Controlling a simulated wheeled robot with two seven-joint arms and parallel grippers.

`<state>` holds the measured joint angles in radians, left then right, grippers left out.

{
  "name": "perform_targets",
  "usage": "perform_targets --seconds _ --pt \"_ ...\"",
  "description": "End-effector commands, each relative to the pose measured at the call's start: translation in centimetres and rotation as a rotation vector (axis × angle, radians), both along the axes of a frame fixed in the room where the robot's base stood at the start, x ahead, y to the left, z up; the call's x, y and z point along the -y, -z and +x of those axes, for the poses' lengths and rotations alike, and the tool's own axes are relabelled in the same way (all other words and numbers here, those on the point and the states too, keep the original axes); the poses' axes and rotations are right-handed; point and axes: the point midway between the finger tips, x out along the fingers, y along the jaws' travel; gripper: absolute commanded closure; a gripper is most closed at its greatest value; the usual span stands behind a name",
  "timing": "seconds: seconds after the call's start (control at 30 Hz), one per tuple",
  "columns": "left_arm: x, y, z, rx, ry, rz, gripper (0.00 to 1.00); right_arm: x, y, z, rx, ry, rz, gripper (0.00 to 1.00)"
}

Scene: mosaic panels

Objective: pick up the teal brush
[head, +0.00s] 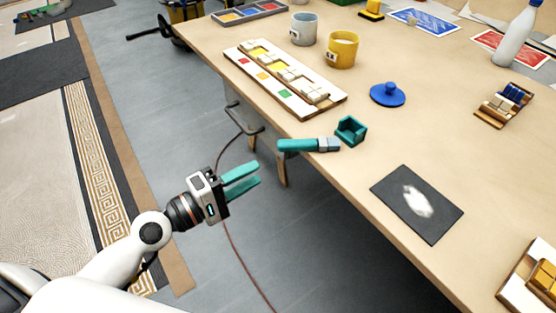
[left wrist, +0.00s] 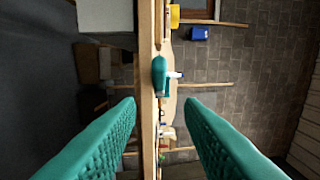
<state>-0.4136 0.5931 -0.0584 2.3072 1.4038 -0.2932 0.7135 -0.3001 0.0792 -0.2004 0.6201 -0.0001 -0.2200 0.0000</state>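The teal brush (head: 298,145) lies at the table's near left edge in the head view, its teal handle toward the edge and its grey end pointing right. A teal shape that looks like its handle (left wrist: 159,76) shows near the middle of the left wrist view, beyond the fingertips. My left gripper (head: 258,173) is off the table's edge, to the lower left of the brush and apart from it. Its teal fingers are open with nothing between them; they also show in the left wrist view (left wrist: 160,101). My right gripper is not in view.
A small teal holder (head: 350,131) stands just right of the brush. A white tray with coloured tiles (head: 236,56), a blue lidded knob (head: 388,95) and a dark mat with a white patch (head: 440,222) are on the table (head: 350,185). Bare tabletop lies between them.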

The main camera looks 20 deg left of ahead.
Motion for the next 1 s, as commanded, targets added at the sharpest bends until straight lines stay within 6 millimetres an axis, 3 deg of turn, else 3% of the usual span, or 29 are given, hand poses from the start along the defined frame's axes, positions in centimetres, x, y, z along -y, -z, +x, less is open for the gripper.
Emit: perform_targets --seconds 0.13,0.53,1.0 --pt "1.3 -0.8 1.5 0.002 0.002 -0.003 0.65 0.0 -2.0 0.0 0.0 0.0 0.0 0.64" --pt "4.7 -0.4 6.0 0.002 0.004 0.004 0.65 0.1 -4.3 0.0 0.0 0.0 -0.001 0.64" --pt "5.9 -0.1 7.3 0.001 0.005 0.006 0.65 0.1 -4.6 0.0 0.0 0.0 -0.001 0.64"
